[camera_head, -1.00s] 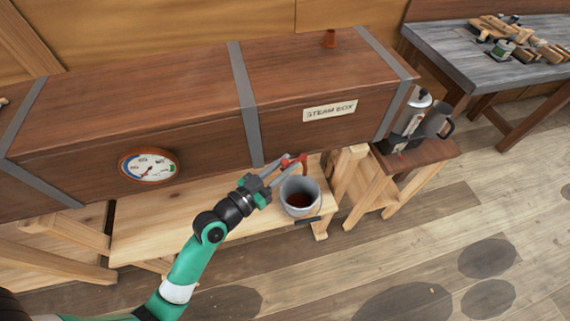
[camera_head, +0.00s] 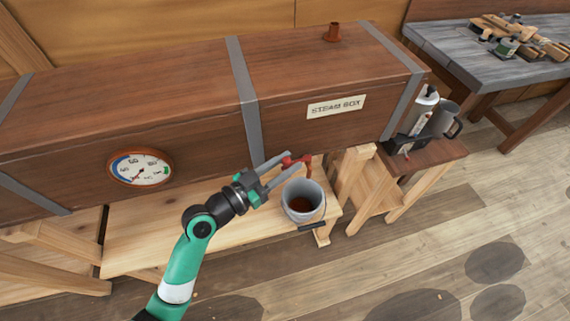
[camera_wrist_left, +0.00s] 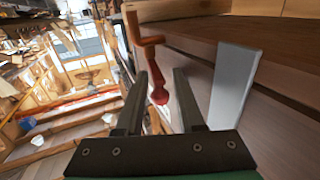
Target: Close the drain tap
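The drain tap (camera_head: 306,163) is a red fitting low on the front of the steam box (camera_head: 180,135), above a grey bucket (camera_head: 304,200) with brown liquid in it. My left gripper (camera_head: 288,164) is at the tap, with its fingers reaching around the red handle. In the left wrist view, the tap's orange-red body (camera_wrist_left: 148,40) rises beyond the fingers. Its red handle end (camera_wrist_left: 159,96) shows in the gap between my left gripper's fingers (camera_wrist_left: 160,85). The fingers are apart; I cannot tell whether either touches the handle. My right gripper is out of view.
The bucket stands on a wooden bench (camera_head: 215,225) right under the tap. A round gauge (camera_head: 141,168) is on the box front. A small stand (camera_head: 430,155) with a jug (camera_head: 443,120) is at the right, and a grey workbench (camera_head: 470,60) stands behind it.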

